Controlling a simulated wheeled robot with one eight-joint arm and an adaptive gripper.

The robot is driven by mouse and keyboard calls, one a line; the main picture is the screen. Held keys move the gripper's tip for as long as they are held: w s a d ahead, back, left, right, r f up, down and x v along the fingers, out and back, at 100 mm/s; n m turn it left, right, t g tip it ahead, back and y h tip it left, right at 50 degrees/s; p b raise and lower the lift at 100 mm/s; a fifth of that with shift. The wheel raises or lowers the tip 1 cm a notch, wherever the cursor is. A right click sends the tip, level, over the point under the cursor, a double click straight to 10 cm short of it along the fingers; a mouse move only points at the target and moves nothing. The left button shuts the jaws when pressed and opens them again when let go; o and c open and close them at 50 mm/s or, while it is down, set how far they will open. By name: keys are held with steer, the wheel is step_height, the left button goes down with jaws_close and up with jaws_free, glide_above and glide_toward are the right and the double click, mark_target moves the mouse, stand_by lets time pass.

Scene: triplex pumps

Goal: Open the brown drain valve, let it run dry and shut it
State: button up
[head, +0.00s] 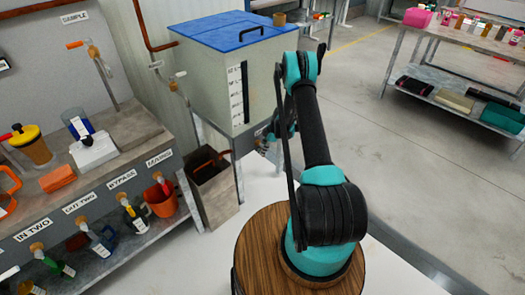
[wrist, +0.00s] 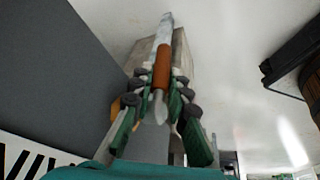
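In the wrist view, a brown handle (wrist: 162,66) with pale metal at both ends lies between the fingers of my gripper (wrist: 162,83). It looks like the drain valve's lever. The fingers are close on either side of it, but I cannot tell whether they press on it. In the head view, the grey tank (head: 212,75) with a blue lid stands behind my arm. My gripper is by the tank's lower right side, mostly hidden by my arm. The valve body and any flow are not clear there.
An open grey bin (head: 213,192) stands beside the tank's stand. A bench at left carries labelled valves, an orange mug (head: 160,198) and a yellow-topped jar (head: 31,145). A table (head: 455,40) with goods stands far right. The floor between is clear.

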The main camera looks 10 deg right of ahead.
jaws_close()
steer(key=shift+s+a+g+y, duration=0.15)
steer(key=shift+g+y, duration=0.15)
steer(key=shift+y, duration=0.2)
steer(key=shift+o, duration=2.2)
jaws_free()
steer(key=shift+r, duration=0.1)
